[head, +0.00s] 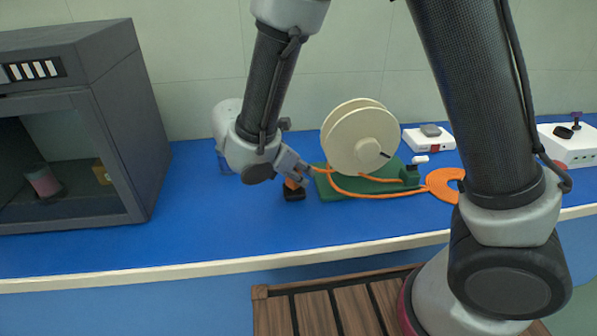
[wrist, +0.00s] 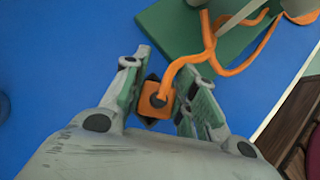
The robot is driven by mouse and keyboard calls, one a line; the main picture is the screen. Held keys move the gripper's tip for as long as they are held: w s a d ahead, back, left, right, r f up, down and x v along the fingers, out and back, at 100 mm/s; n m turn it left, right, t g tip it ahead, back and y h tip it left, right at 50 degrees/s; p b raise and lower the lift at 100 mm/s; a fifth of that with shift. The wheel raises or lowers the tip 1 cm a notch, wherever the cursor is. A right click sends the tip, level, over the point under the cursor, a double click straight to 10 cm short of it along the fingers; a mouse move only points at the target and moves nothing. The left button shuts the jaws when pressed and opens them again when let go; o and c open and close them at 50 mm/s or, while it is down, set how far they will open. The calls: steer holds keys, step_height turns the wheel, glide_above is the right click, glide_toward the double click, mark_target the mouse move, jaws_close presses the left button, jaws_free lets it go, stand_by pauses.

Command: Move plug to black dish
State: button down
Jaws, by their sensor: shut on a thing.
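The plug (wrist: 155,99) is a small orange block with an orange cable running from its top. My gripper (wrist: 161,93) is shut on it, one finger on each side, in the wrist view. In the head view, my gripper (head: 297,178) is low over the blue bench, and the orange plug (head: 291,184) shows partly under it. The black dish (head: 294,194) is small and lies directly below the plug. Its dark edges also show around the plug in the wrist view (wrist: 148,122). I cannot tell whether the plug touches the dish.
A green board (head: 335,190) with a cream spool (head: 350,138) stands just right of my gripper. A dark cabinet (head: 120,130) stands at left. The blue bench (head: 200,225) is clear in front.

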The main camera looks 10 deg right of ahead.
steer(key=shift+s+f, duration=0.1)
steer(key=shift+f, duration=0.65)
steer(key=c, duration=1.5)
jaws_free()
steer(key=shift+o, duration=0.4)
steer(key=shift+d+f, duration=0.1)
steer(key=shift+f, duration=0.05)
steer(key=shift+v, duration=1.15)
steer(key=v, duration=0.9)
